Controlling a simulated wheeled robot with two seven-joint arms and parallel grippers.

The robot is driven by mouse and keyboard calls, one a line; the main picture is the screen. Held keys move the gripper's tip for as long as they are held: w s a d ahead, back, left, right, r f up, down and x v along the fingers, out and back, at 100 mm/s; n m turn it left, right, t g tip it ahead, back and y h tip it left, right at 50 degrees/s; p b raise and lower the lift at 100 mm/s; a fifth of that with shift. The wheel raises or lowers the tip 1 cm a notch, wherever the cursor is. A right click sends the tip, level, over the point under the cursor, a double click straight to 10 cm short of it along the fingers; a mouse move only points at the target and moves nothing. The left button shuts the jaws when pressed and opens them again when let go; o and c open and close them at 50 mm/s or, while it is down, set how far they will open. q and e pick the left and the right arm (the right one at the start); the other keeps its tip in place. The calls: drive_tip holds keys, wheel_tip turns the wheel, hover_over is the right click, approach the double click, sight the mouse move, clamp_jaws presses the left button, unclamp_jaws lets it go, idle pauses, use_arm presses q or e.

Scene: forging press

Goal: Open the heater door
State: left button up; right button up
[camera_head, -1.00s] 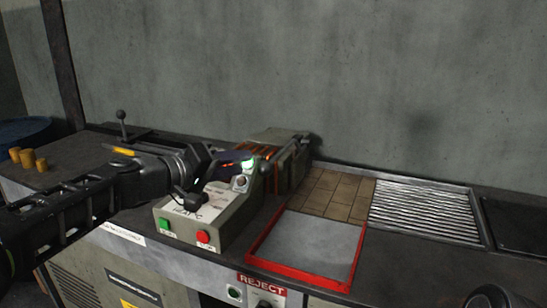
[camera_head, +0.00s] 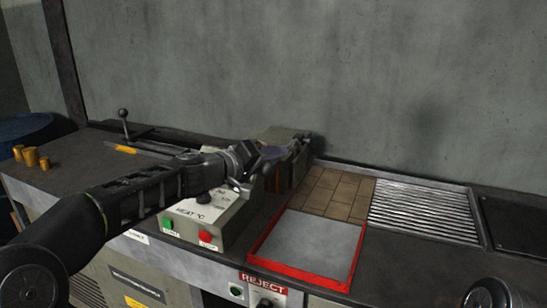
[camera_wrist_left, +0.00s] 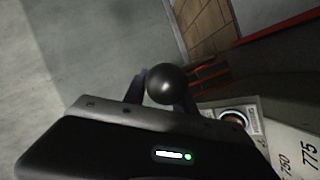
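The heater (camera_head: 285,135) is a grey-green box at the centre, behind a control panel (camera_head: 205,217) marked HEAT °C with a green and a red button. Faint orange bars show in its side, partly hidden by my left arm. My left gripper (camera_head: 290,150) reaches across the panel to the heater's top right end. In the left wrist view, a dark ball knob (camera_wrist_left: 167,84) sits at my left gripper's two fingers (camera_wrist_left: 160,92), one on each side. Whether they press on it is unclear. The door's outline is hard to make out. My right gripper is out of view.
A red-framed tray (camera_head: 305,248) marked REJECT lies right of the panel. Brown tiles (camera_head: 335,193) and a ribbed metal plate (camera_head: 425,210) lie behind it. Several brass cylinders (camera_head: 30,157) and a ball-topped lever (camera_head: 124,122) stand at the left. The wall is close behind.

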use_arm(q)
clamp_jaws()
